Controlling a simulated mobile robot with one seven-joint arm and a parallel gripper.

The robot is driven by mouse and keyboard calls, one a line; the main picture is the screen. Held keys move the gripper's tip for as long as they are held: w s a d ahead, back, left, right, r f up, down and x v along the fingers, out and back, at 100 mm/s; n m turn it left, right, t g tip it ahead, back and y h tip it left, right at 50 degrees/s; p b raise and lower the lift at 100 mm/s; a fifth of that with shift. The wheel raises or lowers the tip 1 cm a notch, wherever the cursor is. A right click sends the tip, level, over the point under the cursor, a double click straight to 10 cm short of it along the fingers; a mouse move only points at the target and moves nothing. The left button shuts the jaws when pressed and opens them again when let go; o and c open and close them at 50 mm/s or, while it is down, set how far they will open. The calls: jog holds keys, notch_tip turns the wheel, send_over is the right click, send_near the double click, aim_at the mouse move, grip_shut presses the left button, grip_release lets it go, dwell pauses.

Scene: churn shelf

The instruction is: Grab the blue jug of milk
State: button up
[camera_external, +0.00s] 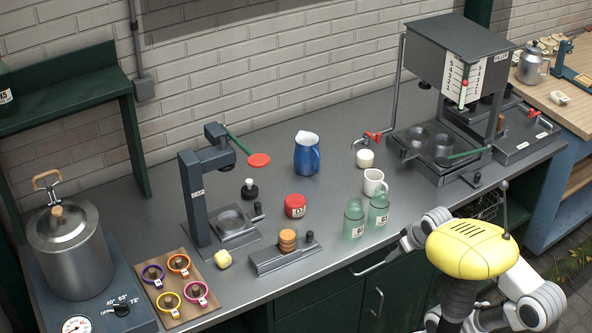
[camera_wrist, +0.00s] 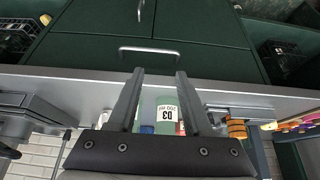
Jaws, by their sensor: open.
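The blue jug (camera_external: 307,155) stands upright on the grey counter, with a white inside and a handle on its right. My gripper (camera_wrist: 160,74) shows in the wrist view with its two dark fingers apart and nothing held. A pale green bottle labelled D3 (camera_wrist: 166,112) appears between the fingers, beyond them, and a small patch of blue shows beside it, perhaps the jug. The wrist picture is upside down. In the external view I cannot make out the gripper; my yellow and white body is at the counter's front right, well apart from the jug.
Two green bottles (camera_external: 354,218) (camera_external: 378,209) and a white mug (camera_external: 374,182) stand between the jug and the front edge. A red-lidded jar (camera_external: 295,206) and a red paddle (camera_external: 259,160) are near the jug. A dark press (camera_external: 196,200) stands left; a grey machine (camera_external: 458,50) stands right.

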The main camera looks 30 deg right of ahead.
dwell(0.6)
jog(key=w+r+m+g+y+p, duration=0.1)
jog(key=w+r+m+p, duration=0.3)
jog(key=w+r+p, duration=0.5)
jog(key=w+d+r+m+g+y+p, duration=0.1)
jog(key=w+d+r+m+p, duration=0.2)
jog(key=w+r+m+p, duration=0.55)
jog(key=m+g+y+p, duration=0.2)
jog(key=m+p, duration=0.7)
jog(key=p, duration=0.4)
send_over(310, 157)
jog(key=s+d, duration=0.6)
jog(key=d, duration=0.1)
jog(key=x, duration=1.6)
jog(key=shift+s+a+f+p, duration=0.1)
jog(key=shift+s+a+p, duration=0.1)
jog(key=shift+a+p, duration=0.1)
grip_shut()
